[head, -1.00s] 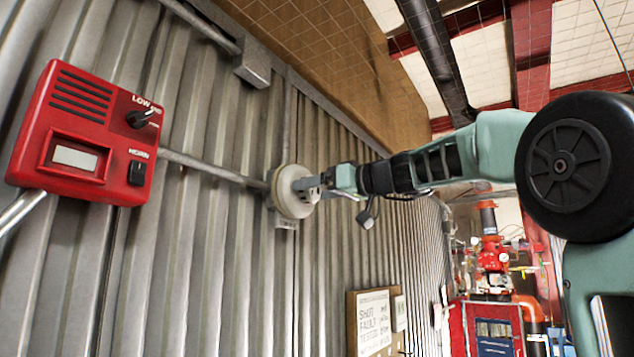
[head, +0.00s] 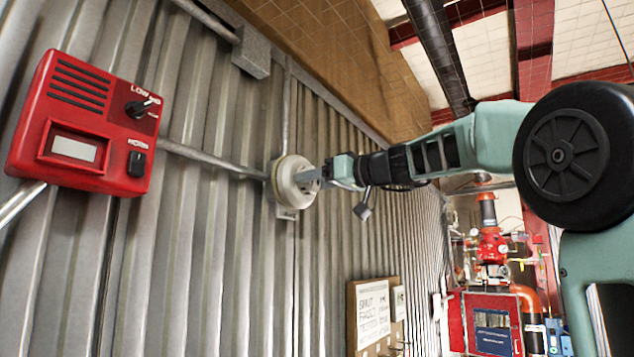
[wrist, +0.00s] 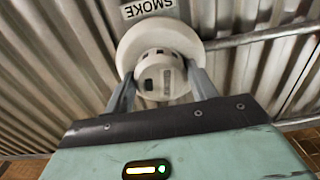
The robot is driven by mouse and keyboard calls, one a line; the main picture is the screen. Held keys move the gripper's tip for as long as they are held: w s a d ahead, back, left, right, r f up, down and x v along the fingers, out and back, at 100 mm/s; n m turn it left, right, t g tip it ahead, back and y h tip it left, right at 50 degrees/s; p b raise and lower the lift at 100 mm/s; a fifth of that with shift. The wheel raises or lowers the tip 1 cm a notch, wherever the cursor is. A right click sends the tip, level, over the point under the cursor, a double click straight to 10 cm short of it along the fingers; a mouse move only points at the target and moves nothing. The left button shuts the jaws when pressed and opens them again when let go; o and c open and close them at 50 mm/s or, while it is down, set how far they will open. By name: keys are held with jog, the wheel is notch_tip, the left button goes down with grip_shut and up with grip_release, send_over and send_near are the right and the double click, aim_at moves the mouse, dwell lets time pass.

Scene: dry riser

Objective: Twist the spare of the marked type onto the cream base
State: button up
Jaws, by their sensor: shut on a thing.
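In the wrist view, my gripper (wrist: 160,92) is shut on a white detector head (wrist: 162,68), one finger on each side of it. The detector lies against a round cream base (wrist: 135,38) on the corrugated wall; whether it is seated cannot be told. A label reading "SMOKE" (wrist: 150,8) sits on the wall beside the base. In the head view, my gripper (head: 312,178) reaches in from the right and holds the detector (head: 303,181) at the cream base (head: 284,182). The contact between detector and base is hidden in both views.
A red box with a knob and switch (head: 84,120) is on the wall at left. Metal conduit (head: 215,162) runs to the base. A board with a written sheet (head: 374,312) hangs below. Red pipework (head: 492,247) stands at far right.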

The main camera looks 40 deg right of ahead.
jog(key=m, duration=0.2)
jog(key=shift+m, duration=0.3)
jog(key=o, duration=1.1)
